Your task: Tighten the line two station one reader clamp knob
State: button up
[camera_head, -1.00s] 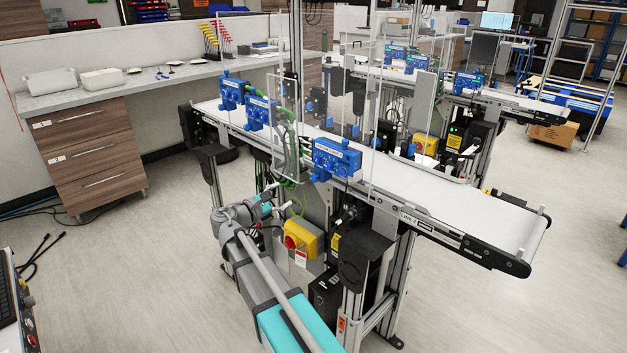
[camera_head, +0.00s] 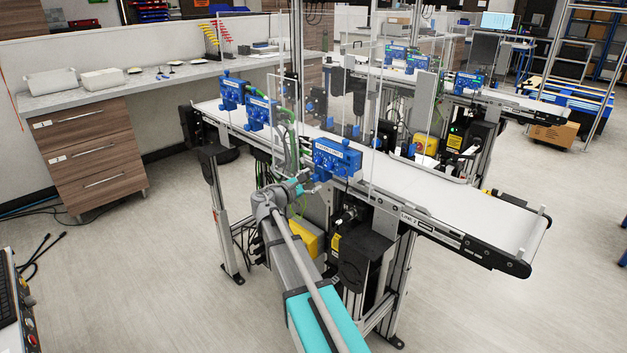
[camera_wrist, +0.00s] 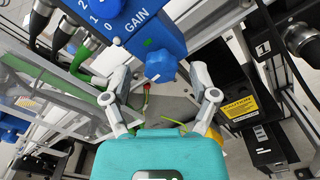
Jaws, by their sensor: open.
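A blue reader box (camera_head: 337,158) sits at the near side of the front belt, whose frame carries a "LINE 2" label (camera_head: 416,222). The label on the box is too small to read surely. In the wrist view, the box (camera_wrist: 125,28) shows a "GAIN" dial and a blue lobed knob (camera_wrist: 160,66) at its lower edge. I cannot tell for sure that this is the named clamp knob. My gripper (camera_wrist: 160,84) is open, with one finger either side below the knob and nothing held. In the head view my gripper (camera_head: 306,184) is left of and below the box.
Two more blue boxes (camera_head: 232,92) (camera_head: 260,113) stand farther left along this belt. Clear guard panels (camera_head: 385,130) rise around it. Green cables (camera_head: 290,150) hang near my gripper. A yellow switch box (camera_head: 305,240) is partly hidden behind my arm. A black unit (camera_head: 365,258) stands right.

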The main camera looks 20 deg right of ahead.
jog(key=shift+w+d, duration=0.1)
jog(key=shift+d, duration=0.25)
jog(key=c, duration=1)
jog(key=shift+d, duration=0.1)
grip_shut()
